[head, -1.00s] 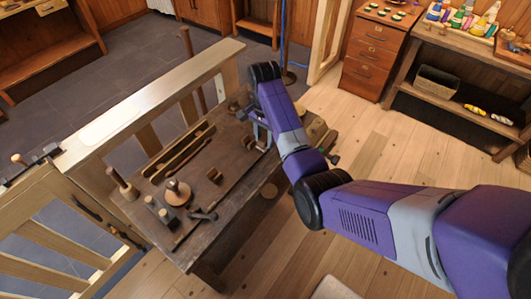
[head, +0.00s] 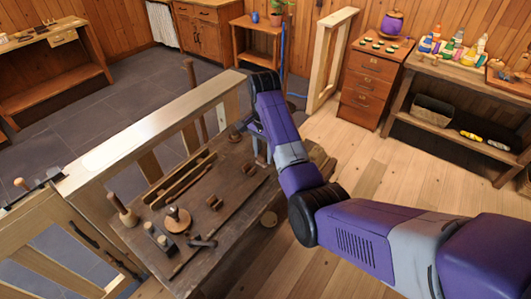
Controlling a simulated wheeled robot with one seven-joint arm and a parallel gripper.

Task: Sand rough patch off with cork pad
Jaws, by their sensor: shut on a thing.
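My gripper (head: 259,153) is at the far right part of the dark wooden workbench (head: 225,232), low over its top, under my purple arm. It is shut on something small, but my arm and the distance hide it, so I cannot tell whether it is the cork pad. I cannot make out the rough patch. A round turned wooden piece with a knob (head: 177,219) stands on the near left of the bench. Small brown blocks (head: 214,202) lie on the middle of the bench, apart from my gripper.
Hand tools (head: 160,238) and a wooden-handled tool (head: 123,210) lie along the bench's left side. A pale wooden railing (head: 150,138) runs behind the bench. A drawer cabinet (head: 371,78) and a shelf with bottles (head: 450,70) stand at right. The plank floor (head: 365,150) between is clear.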

